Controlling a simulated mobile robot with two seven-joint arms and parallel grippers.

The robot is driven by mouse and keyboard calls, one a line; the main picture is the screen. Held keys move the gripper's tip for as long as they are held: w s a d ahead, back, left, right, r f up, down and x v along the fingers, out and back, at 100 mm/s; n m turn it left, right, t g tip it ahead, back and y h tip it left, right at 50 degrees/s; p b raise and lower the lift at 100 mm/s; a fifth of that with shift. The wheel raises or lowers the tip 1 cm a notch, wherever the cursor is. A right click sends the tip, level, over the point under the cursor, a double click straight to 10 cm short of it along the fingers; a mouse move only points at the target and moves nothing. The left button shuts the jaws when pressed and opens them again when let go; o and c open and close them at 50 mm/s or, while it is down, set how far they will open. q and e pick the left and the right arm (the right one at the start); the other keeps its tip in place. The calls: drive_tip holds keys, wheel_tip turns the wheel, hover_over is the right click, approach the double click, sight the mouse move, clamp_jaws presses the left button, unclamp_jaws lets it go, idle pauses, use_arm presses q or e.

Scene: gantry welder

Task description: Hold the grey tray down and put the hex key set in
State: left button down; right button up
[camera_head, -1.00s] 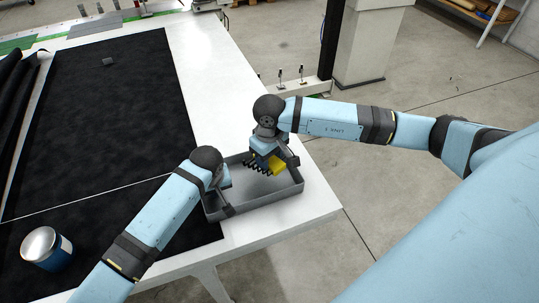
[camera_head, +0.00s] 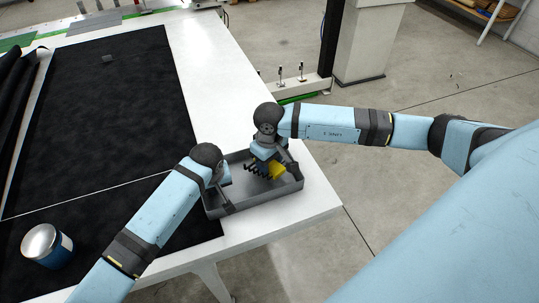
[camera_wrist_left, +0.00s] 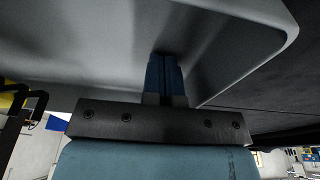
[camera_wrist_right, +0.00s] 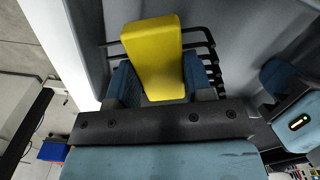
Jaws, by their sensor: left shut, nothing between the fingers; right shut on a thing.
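The grey tray (camera_head: 268,200) sits on the white table near its corner. My left gripper (camera_head: 226,208) is shut and empty at the tray's left side; in the left wrist view its fingers (camera_wrist_left: 165,75) meet the tray's grey surface (camera_wrist_left: 100,50), and I cannot tell how hard they press. My right gripper (camera_head: 268,165) is shut on the hex key set (camera_head: 276,169), a yellow holder with dark keys. It holds the set inside the tray's outline, low over the floor. In the right wrist view the yellow holder (camera_wrist_right: 153,58) is between the fingers; whether it touches the floor is unclear.
A black mat (camera_head: 110,110) covers the table left of the tray. The white table (camera_head: 215,110) is bare behind the tray.

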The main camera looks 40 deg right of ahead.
use_arm(q)
drive_tip(key=shift+s+f, duration=0.15)
drive_tip(key=shift+f, duration=0.05)
use_arm(e)
drive_tip(key=shift+f, duration=1.65)
use_arm(q)
drive_tip(key=shift+a, duration=0.1)
use_arm(e)
drive_tip(key=o, duration=1.2)
drive_tip(key=shift+c, duration=0.2)
drive_tip(key=shift+r, duration=4.95)
use_arm(q)
drive_tip(key=shift+w+p+v, duration=0.2)
drive_tip(key=shift+p+v, duration=0.85)
drive_tip(key=shift+p, duration=0.1)
use_arm(e)
wheel_tip(320, 180, up, 2)
drive_tip(key=shift+r, duration=0.1)
use_arm(q)
drive_tip(key=w+p+v, duration=0.1)
drive_tip(key=p+v, duration=0.5)
drive_tip(key=v, duration=0.2)
drive_tip(key=shift+w+d+r, duration=0.2)
drive_tip(key=shift+w+d, duration=0.15)
drive_tip(key=shift+w, duration=0.15)
use_arm(e)
wheel_tip(320, 180, up, 6)
drive_tip(key=shift+r, duration=0.2)
